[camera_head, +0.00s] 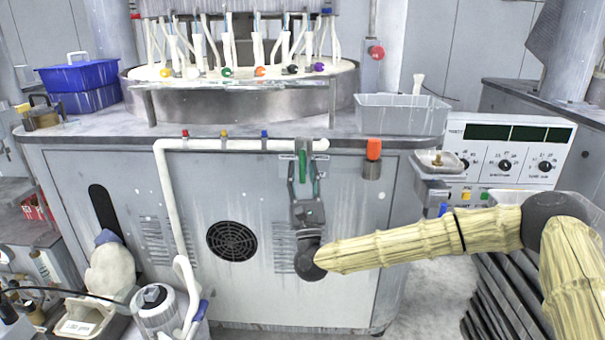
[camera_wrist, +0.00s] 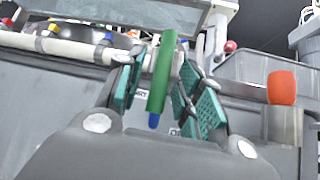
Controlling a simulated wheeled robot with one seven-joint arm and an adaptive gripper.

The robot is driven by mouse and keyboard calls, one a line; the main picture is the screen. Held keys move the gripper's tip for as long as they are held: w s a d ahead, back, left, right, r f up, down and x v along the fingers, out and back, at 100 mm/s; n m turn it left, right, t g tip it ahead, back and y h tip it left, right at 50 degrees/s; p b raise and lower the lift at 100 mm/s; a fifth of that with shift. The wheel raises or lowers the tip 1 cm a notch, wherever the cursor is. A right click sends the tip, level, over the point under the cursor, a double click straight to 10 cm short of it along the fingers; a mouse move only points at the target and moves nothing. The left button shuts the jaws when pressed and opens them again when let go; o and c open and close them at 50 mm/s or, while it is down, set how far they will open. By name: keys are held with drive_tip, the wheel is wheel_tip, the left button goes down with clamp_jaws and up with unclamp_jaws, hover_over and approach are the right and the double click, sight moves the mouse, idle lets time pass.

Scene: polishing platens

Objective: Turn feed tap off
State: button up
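The feed tap has a green lever handle (camera_head: 302,163) at the right end of the white pipe (camera_head: 240,144) on the cabinet front. The handle hangs down, roughly square to the pipe. In the wrist view the green handle (camera_wrist: 161,75) stands between my two teal finger pads, with a blue tip below it. My gripper (camera_head: 303,173) points up at the tap from below, its fingers on either side of the handle. It also shows in the wrist view (camera_wrist: 163,78), open, with gaps beside the handle. Small labels behind the handle are partly hidden.
An orange-capped part (camera_head: 373,150) sits on the cabinet front, right of the tap; it also shows in the wrist view (camera_wrist: 282,88). Red, yellow and blue small taps line the pipe to the left. A grey bin (camera_head: 402,115) stands above on the cabinet top. A control panel (camera_head: 505,150) stands at right.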

drive_tip(key=v, duration=1.2)
drive_tip(key=s+a+f+n+g+y, duration=0.25)
drive_tip(key=f+n+g, duration=0.2)
drive_tip(key=f, duration=0.35)
drive_tip(key=s+a+f+n+g+y, duration=0.1)
drive_tip(key=s+a+f+n+g, duration=0.2)
drive_tip(key=f+n, duration=0.35)
drive_tip(key=s+a+f+n+g+y, duration=0.15)
drive_tip(key=s+f+n+g, duration=0.3)
drive_tip(key=f, duration=0.45)
drive_tip(key=s+d+f+n+g+h, duration=0.2)
drive_tip(key=s+d+f+n+g, duration=0.25)
drive_tip(key=s+f, duration=0.35)
drive_tip(key=s+d+f+n+g+h, duration=0.1)
drive_tip(key=s+d+f+n+g, duration=0.35)
drive_tip(key=f, duration=0.45)
drive_tip(key=s+d+f+n+g+h, duration=0.2)
drive_tip(key=s+d+n+g+h, duration=0.15)
drive_tip(key=s+d, duration=0.75)
drive_tip(key=s+d+f+n+g+h, duration=0.25)
drive_tip(key=s+d+n+h, duration=0.2)
drive_tip(key=s+d, duration=0.7)
wheel_tip(320, 180, up, 20)
drive_tip(key=w+p, duration=0.2)
drive_tip(key=p, duration=1.9)
drive_tip(key=shift+d+r+n+y+p, duration=0.2)
drive_tip(key=shift+d+n+y+p, duration=0.2)
drive_tip(key=shift+n, duration=0.05)
